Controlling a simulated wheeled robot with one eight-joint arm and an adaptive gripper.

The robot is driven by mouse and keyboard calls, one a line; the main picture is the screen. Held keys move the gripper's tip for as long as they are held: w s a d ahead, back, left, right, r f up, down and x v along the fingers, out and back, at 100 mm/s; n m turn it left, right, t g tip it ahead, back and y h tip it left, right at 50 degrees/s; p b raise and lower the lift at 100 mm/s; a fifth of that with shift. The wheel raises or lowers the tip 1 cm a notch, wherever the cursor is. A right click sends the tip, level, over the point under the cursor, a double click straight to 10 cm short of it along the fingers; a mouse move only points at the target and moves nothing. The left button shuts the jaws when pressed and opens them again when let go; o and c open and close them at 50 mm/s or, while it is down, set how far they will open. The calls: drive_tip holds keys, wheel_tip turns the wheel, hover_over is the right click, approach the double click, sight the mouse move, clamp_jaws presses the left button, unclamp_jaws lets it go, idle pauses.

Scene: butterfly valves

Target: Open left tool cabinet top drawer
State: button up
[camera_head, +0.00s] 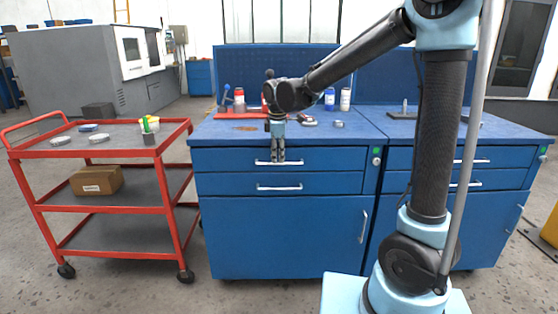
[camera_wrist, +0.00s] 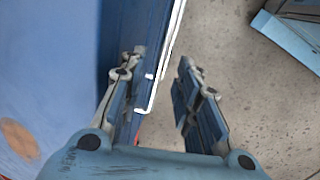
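The left tool cabinet (camera_head: 285,236) is blue, and its top drawer (camera_head: 225,159) is shut. The drawer's pale bar handle (camera_head: 292,162) runs across its front. My gripper (camera_head: 278,158) points down in front of the top drawer and hides part of the handle. In the wrist view my gripper (camera_wrist: 163,58) is open, with its two fingers apart. The white handle (camera_wrist: 170,40) shows between the fingers, closer to the left finger. I cannot tell whether a finger touches it.
A second drawer (camera_head: 225,183) and a door lie below. Bottles (camera_head: 239,100) and tools stand on the worktop. A red cart (camera_head: 110,153) stands to the left. A right cabinet (camera_head: 515,215) stands beside the left one. Open floor lies in front.

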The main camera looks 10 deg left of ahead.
drive_tip(key=shift+w+f, duration=0.2)
drive_tip(key=shift+f, duration=1.05)
clamp_jaws()
drive_tip(key=s+d, duration=0.3)
drive_tip(key=s, duration=1)
drive_tip(key=s+d, duration=0.3)
drive_tip(key=s, duration=1.1)
drive_tip(key=shift+s+d, duration=0.25)
unclamp_jaws()
